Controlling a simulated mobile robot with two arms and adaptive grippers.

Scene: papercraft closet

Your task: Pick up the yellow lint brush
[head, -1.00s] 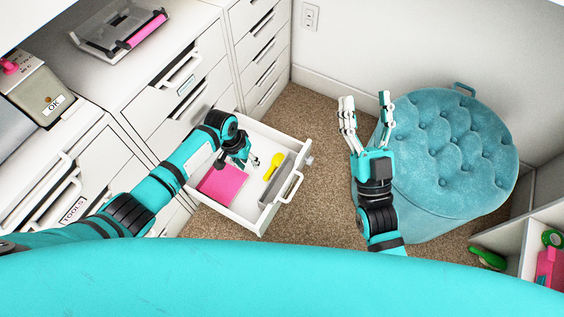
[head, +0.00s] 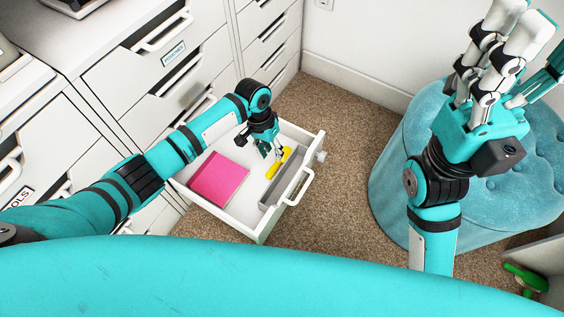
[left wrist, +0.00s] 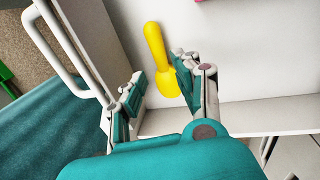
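The yellow lint brush (head: 279,164) lies in the open white drawer (head: 243,223). In the left wrist view the yellow lint brush (left wrist: 155,48) shows its handle pointing up and its wide end between my fingers. My left gripper (head: 270,151) is over the drawer, right at the brush, with its fingers pointing down. In the left wrist view my left gripper (left wrist: 155,80) is open, with fingers on either side of the brush's wide end and a gap visible. My right gripper (head: 530,45) is raised over the teal ottoman, open and empty.
A pink square item (head: 218,178) lies left of the brush in the drawer. A grey divider (head: 275,188) stands on its right. The drawer handle (head: 298,187) is in front. White drawer cabinets (head: 120,85) stand at left. A teal tufted ottoman (head: 400,170) is at right, with carpet between.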

